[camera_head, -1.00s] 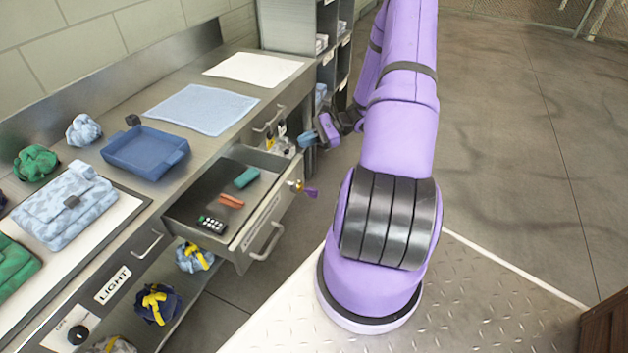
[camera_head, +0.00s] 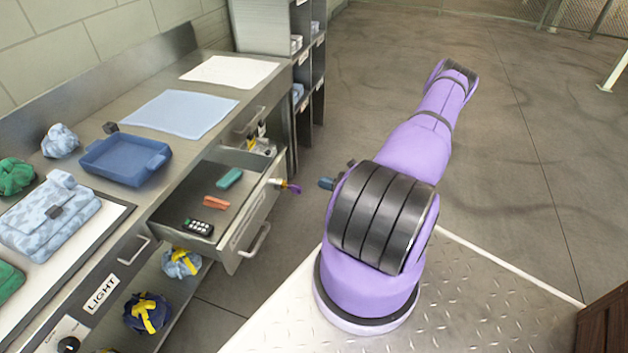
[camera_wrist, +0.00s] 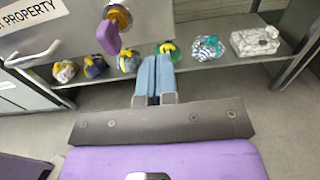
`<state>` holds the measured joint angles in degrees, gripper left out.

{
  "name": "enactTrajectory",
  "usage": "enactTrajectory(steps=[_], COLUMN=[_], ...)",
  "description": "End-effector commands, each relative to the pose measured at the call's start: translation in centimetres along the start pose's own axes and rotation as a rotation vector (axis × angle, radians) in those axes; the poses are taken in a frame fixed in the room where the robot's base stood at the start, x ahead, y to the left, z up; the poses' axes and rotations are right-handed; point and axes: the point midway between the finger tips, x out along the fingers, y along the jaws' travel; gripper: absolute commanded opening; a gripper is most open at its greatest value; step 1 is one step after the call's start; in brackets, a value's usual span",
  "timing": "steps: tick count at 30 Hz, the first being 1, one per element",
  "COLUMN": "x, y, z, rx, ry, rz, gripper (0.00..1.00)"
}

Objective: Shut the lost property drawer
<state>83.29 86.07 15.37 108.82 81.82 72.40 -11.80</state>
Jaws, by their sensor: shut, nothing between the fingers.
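The lost property drawer (camera_head: 250,212) stands pulled out from the metal counter, with a teal case (camera_head: 229,178), an orange item (camera_head: 216,202) and a black keypad device (camera_head: 198,227) inside. Its bar handle (camera_head: 256,241) is on the front, and a brass lock with a purple-headed key (camera_head: 291,187) sticks out near the front's far end. The wrist view shows the drawer's label (camera_wrist: 30,12), handle (camera_wrist: 34,55) and purple key (camera_wrist: 108,38) at upper left. My gripper (camera_wrist: 154,62) is shut and empty, apart from the drawer front. In the head view its blue fingertips (camera_head: 326,183) show beside my arm.
A blue tray (camera_head: 125,160), a light blue cloth (camera_head: 180,113) and a patterned bag (camera_head: 48,222) lie on the counter. Several tied bags sit on the lower shelf (camera_wrist: 215,67). A shelf unit (camera_head: 310,75) stands beyond the counter.

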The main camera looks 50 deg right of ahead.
Motion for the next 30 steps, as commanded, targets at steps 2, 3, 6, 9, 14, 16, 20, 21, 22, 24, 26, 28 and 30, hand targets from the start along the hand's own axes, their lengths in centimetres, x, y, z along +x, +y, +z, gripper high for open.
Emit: enactTrajectory(steps=[2,3,6,9,14,16,20,21,22,24,26,28,30], x=[1.4,2.1,4.0,5.8,8.8,9.8,11.4,11.7,11.9,12.3,12.5,12.6,12.6], y=[0.1,0.1,0.1,0.1,0.1,0.1,0.1,0.1,0.1,0.1,0.1,0.1,0.1], z=[0.0,0.0,0.0,0.1,0.0,0.0,0.0,0.0,0.0,0.1,0.1,0.1,0.1], rx=[0.000,0.000,0.000,-0.001,-0.001,-0.001,-0.001,-0.001,-0.001,-0.001,-0.001,-0.001,-0.001], ry=[-0.001,-0.001,-0.001,-0.001,-0.001,0.000,0.000,0.000,0.000,0.000,0.000,0.000,0.001], rz=[0.004,0.004,0.004,0.005,0.005,0.003,0.003,0.002,0.002,0.002,0.002,0.003,0.002], gripper=[0.00,0.00,0.00,0.00,0.00,0.00,0.00,0.00,0.00,0.00,0.00,0.00,0.00])
